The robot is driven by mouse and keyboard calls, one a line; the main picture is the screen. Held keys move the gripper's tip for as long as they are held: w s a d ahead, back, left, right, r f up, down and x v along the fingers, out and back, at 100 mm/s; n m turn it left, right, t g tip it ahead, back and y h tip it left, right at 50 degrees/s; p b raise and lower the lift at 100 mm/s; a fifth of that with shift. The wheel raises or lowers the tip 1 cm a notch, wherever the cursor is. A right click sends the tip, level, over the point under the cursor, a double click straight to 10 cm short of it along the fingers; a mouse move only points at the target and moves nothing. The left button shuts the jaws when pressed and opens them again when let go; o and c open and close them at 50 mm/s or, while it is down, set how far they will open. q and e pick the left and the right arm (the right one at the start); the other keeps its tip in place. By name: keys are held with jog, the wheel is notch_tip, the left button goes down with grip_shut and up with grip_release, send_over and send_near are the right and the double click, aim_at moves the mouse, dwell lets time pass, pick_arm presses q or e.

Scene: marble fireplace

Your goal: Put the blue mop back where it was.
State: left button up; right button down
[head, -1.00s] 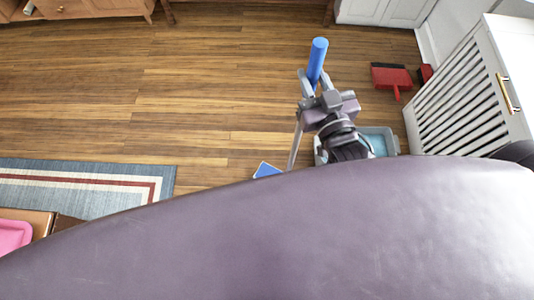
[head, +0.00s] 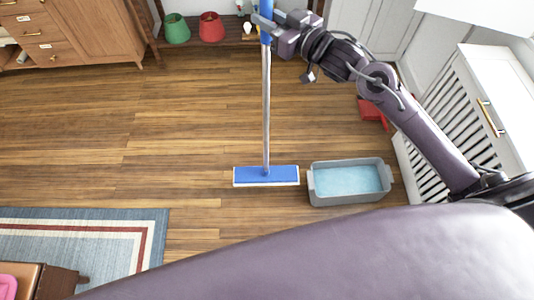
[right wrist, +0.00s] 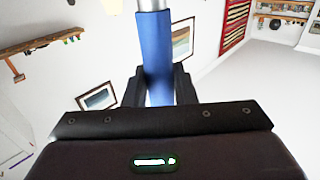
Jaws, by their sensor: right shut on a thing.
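The blue mop has a silver pole (head: 266,105), a flat blue head with a white edge (head: 266,176) and a blue handle grip (right wrist: 156,50). My right gripper (head: 264,22) is shut on the blue grip, at the top of the head view. In the right wrist view the grip stands between the two dark fingers (right wrist: 158,88). The pole looks about upright. The mop head is just left of the grey bucket (head: 350,182), apart from it; I cannot tell whether it touches the floor. My left gripper is not in view.
The bucket holds light blue water. A red dustpan (head: 372,113) lies behind it by the white slatted cabinet (head: 455,125). A shelf with green (head: 176,28) and red (head: 211,27) pots is at the back. A rug (head: 100,232) is at left. The middle wooden floor is clear.

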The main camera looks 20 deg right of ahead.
aim_at(269, 83)
notch_tip(269, 83, down, 19)
jog(key=shift+w+f, duration=0.1)
jog(key=shift+f, duration=0.1)
dwell(0.3)
jog(key=shift+f, duration=0.15)
jog(key=c, duration=1.2)
grip_release()
jog(key=shift+c, duration=0.2)
jog(key=shift+o, duration=0.3)
jog(key=shift+s+d, duration=0.15)
jog(key=shift+s, duration=0.15)
jog(key=v, duration=1.1)
jog(key=shift+s+d, duration=0.15)
jog(key=shift+s, duration=0.05)
